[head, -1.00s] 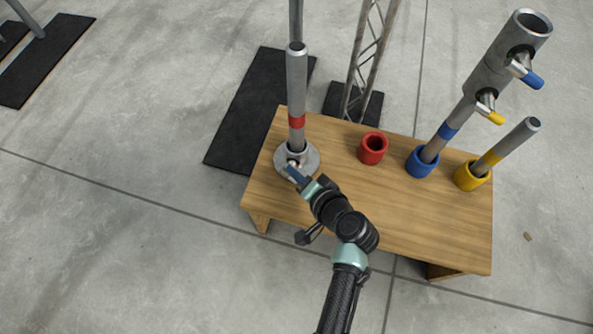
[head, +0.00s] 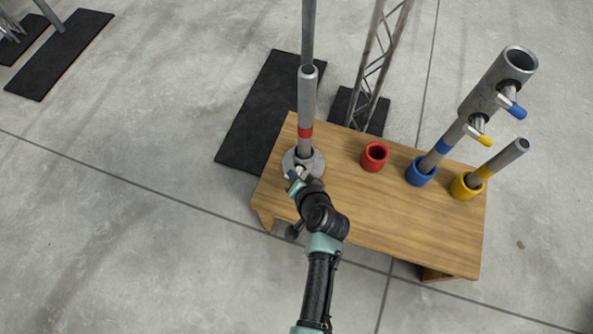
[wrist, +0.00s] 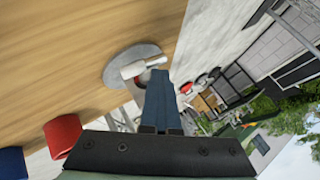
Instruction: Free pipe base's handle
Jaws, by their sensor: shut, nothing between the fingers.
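The pipe base (head: 316,165) is a round grey metal flange at the left end of the wooden table. A grey pipe with a red band (head: 306,110) stands upright in it. The base also shows in the wrist view (wrist: 118,68). A short pale metal handle (wrist: 143,66) sticks out of its collar there. My gripper (head: 296,177) is at the near side of the base, by the handle. In the wrist view its blue fingers (wrist: 160,88) are together, with their tips close to the handle. I cannot tell whether they touch it.
The wooden table (head: 400,220) also bears a red cup (head: 375,157), a blue cup (head: 421,172) and a yellow cup (head: 466,187). Pipes lean in the blue and yellow cups. A truss (head: 377,65) stands behind. The table's near middle is clear.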

